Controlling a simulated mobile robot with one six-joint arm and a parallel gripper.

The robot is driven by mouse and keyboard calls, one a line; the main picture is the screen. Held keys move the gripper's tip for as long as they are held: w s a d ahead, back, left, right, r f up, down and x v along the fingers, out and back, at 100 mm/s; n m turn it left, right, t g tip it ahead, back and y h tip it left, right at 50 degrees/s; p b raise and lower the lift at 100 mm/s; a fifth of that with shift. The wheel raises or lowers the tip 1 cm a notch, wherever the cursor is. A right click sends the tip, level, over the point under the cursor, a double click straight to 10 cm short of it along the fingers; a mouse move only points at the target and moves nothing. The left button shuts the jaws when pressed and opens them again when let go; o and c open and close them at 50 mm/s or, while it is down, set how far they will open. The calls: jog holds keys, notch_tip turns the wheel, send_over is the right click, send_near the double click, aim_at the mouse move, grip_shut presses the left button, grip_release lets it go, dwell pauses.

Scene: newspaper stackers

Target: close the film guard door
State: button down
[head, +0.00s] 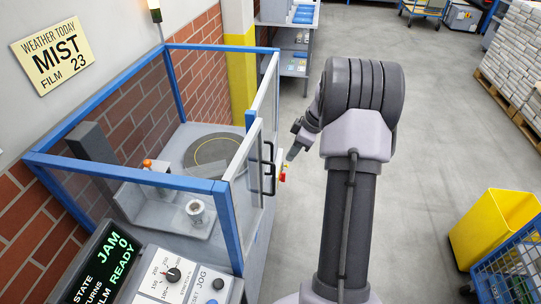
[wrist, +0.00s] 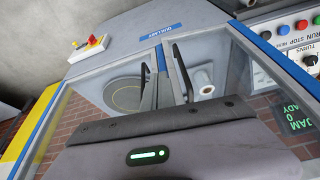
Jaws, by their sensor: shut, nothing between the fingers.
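The film guard is a blue-framed clear enclosure (head: 190,186) at the left in the head view. Its front has two clear grey-edged door panels, the near one (head: 242,160) and the far one (head: 268,92). Two black upright handles (head: 268,168) stand close together where the panels meet; they also show in the wrist view (wrist: 181,72).
Inside the guard are a round turntable (head: 212,151) and a film roll (head: 196,211). A control panel (head: 172,279) and lit display (head: 103,264) stand at the near end. A red button on a yellow box (head: 282,174) is beside the handles. A yellow bin (head: 490,235) stands right; the floor between is clear.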

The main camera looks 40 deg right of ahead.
jog(key=w+a+f, duration=0.1)
jog(key=f, duration=0.1)
jog(key=w+a+f, duration=0.1)
jog(key=a+f, duration=0.1)
jog(key=f, duration=0.1)
jog(key=w+a+f+b, duration=0.1)
jog(key=f, duration=0.1)
jog(key=shift+w+a+f, duration=0.3)
jog(key=shift+a+f, duration=0.1)
jog(key=shift+w+a, duration=0.2)
jog(key=shift+w, duration=0.15)
jog(key=shift+w+a+n+b, duration=0.35)
jog(key=shift+w+a+n, duration=0.1)
jog(key=shift+w, duration=0.35)
